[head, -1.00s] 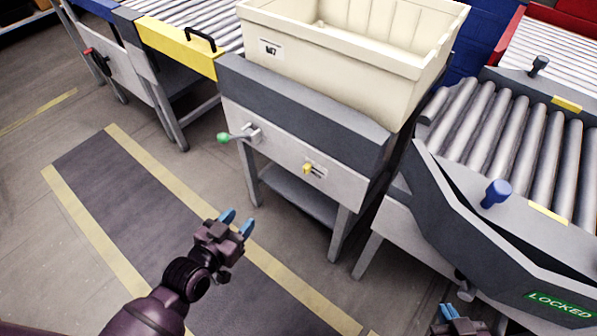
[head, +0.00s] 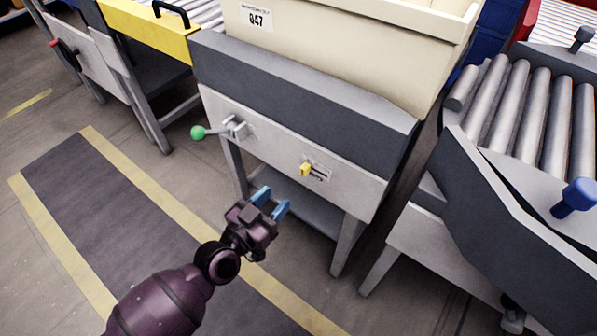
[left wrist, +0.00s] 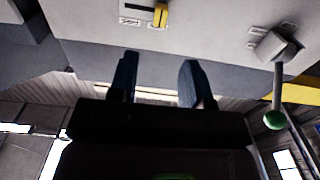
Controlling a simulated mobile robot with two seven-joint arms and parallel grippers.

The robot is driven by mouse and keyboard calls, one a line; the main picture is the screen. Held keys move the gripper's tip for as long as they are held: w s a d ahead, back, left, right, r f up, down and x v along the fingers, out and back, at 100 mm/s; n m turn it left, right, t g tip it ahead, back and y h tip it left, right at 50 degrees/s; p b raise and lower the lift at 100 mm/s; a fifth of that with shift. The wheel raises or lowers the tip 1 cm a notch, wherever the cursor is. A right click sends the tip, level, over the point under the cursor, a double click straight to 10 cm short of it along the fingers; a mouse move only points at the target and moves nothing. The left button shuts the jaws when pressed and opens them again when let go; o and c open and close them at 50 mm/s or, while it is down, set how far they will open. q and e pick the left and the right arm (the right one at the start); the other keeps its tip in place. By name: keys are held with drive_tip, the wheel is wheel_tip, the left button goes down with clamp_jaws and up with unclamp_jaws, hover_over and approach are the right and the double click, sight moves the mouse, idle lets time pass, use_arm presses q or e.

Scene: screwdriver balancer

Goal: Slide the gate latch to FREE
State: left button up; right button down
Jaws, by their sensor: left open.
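A yellow sliding knob (head: 305,169), which looks like the latch, sits on a small plate on the front panel (head: 345,187) of the middle station. The plate's lettering is too small to read. The knob also shows in the left wrist view (left wrist: 160,16), beside a slotted plate and beyond the fingertips. My left gripper (head: 275,197) has blue fingers, is open and empty, and is below and left of the knob, apart from it. My right gripper is not in view.
A green-ended lever (head: 198,132) sticks out from the panel left of the knob. A cream tote (head: 340,58) stands on top of the station. A roller conveyor (head: 530,100) with a blue knob (head: 575,198) is at right. Open floor lies in front.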

sight(303, 171)
use_arm(q)
drive_tip(key=b+x, duration=0.1)
drive_tip(key=x, duration=0.7)
drive_tip(key=shift+d+f, duration=0.1)
drive_tip(key=shift+x, duration=0.9)
drive_tip(key=shift+c, duration=0.4)
clamp_jaws()
